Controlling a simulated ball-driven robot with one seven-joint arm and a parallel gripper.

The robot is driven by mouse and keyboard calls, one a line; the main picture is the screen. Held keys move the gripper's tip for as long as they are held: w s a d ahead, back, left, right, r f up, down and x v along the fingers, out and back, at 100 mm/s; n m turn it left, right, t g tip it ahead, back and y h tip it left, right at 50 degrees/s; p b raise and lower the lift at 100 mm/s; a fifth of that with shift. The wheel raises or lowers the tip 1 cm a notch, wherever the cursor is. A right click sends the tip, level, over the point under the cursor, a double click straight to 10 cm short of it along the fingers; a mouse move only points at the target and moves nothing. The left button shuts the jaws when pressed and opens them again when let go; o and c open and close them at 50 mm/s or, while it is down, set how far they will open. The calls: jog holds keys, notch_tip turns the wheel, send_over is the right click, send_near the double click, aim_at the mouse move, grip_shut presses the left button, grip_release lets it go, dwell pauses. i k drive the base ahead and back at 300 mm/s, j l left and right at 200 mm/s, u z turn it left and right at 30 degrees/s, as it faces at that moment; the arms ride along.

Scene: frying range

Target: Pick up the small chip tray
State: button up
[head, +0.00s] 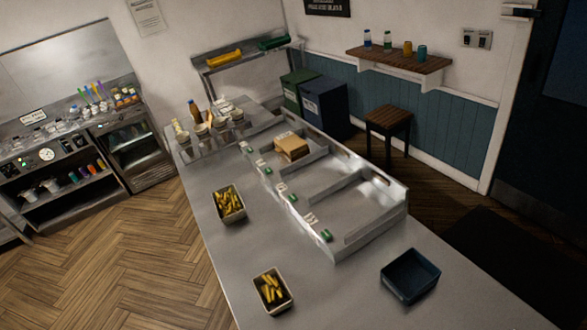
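Two chip trays stand upright on the steel counter (350,285). The nearer tray (260,300) is at the bottom centre and holds a few thick yellow chips. The farther tray (217,209) stands beyond it, up and to the left, and is heaped with more chips. The nearer tray looks only slightly bigger in the picture though it is closer, so it appears to be the small one. Both stand near the counter's left edge, apart from each other. My gripper is not in view.
An empty dark blue bin (410,276) sits on the counter at the right. A divided steel rack (362,236) with a brown box (291,147) in one bay stands behind the trays. Sauce bottles and pots crowd the far end. Wooden floor (150,270) is clear at left.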

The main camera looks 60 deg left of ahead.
aim_at(276, 296)
jog(key=u, duration=1.55)
